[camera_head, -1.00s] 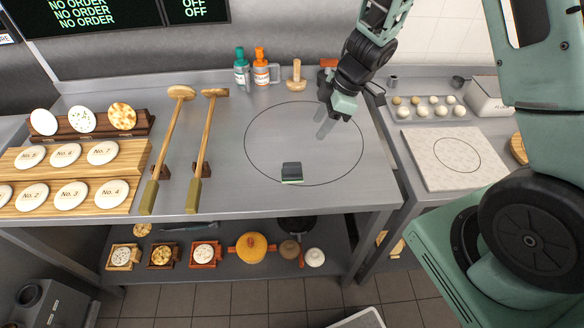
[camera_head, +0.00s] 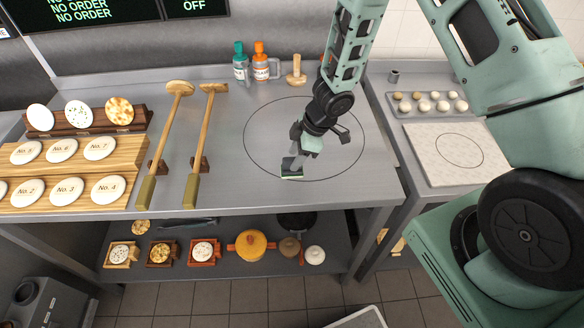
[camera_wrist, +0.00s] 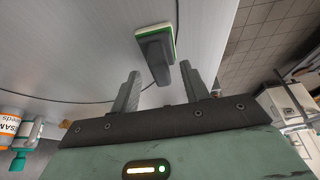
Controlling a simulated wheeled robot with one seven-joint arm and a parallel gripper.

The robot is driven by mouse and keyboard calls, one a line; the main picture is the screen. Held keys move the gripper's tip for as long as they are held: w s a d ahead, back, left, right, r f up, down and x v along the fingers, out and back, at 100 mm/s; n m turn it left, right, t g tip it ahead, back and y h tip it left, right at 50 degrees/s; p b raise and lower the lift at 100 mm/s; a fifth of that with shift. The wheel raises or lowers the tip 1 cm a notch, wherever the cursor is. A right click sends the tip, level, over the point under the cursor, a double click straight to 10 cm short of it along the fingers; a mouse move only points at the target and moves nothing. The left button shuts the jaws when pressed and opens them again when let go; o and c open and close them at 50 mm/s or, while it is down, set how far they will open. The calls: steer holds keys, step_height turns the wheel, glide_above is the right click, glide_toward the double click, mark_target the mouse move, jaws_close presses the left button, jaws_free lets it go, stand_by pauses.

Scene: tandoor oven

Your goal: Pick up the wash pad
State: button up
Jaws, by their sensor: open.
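The wash pad (camera_head: 291,171) is a small dark block with a green and white base. It lies on the steel table near the front of the drawn circle. In the wrist view the wash pad (camera_wrist: 155,52) is just beyond my fingertips, roughly in line with the gap between them. My gripper (camera_head: 298,158) is over the pad in the head view and hides part of it. In the wrist view my gripper (camera_wrist: 160,82) is open, with nothing seen held between its fingers.
Two long wooden tools (camera_head: 205,140) lie to the left, beside a wooden board (camera_head: 125,160) of numbered discs. Bottles (camera_head: 241,65) and a wooden stamp (camera_head: 296,72) stand at the back. The table around the pad is clear.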

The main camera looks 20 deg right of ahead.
mark_target(292, 159)
steer(key=shift+x, duration=1.35)
steer(key=c, duration=0.7)
steer(key=shift+r, duration=0.1)
step_height(292, 159, up, 10)
steer(key=p, duration=0.2)
steer(key=shift+p, duration=0.35)
steer(key=shift+o, duration=0.6)
